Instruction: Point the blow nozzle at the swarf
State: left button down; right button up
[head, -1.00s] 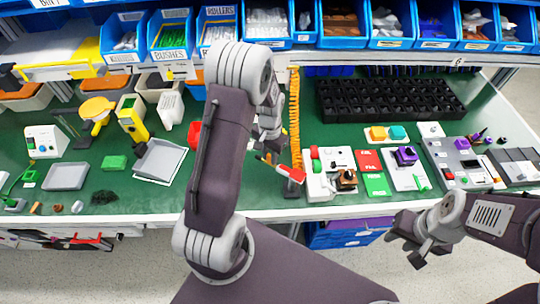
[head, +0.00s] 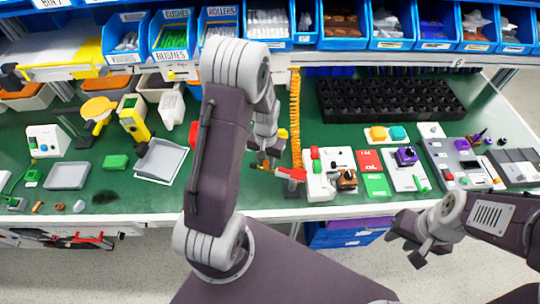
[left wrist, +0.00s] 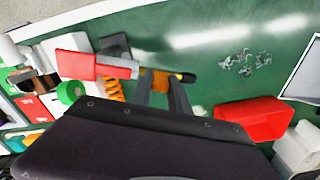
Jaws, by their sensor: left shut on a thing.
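The blow nozzle (head: 291,174) has a red handle, a grey body and a short yellow tip with a black end. In the left wrist view its red handle (left wrist: 77,65) lies to the left and its tip (left wrist: 187,77) points right, roughly toward the swarf. My left gripper (head: 266,160) is shut on the nozzle near the tip, above the green bench; its dark fingers (left wrist: 163,82) straddle it. The swarf (left wrist: 245,62) is a scatter of silver curls on the bench, hidden behind my left arm in the head view. My right gripper (head: 420,248) hangs empty, open, before the bench.
An orange coiled hose (head: 295,110) hangs behind the nozzle. A white switch panel (head: 330,165) stands close on the right. A red box (left wrist: 252,118) and a grey tray (head: 160,160) lie to the left.

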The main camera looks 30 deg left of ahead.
pick_arm(q)
jog(key=shift+s+d+n, duration=0.15)
jog(key=shift+s+n, duration=0.55)
jog(key=shift+n, duration=0.2)
jog(key=c, duration=1.5)
grip_release()
notch_tip(320, 180, up, 9)
jog(key=shift+r, duration=0.1)
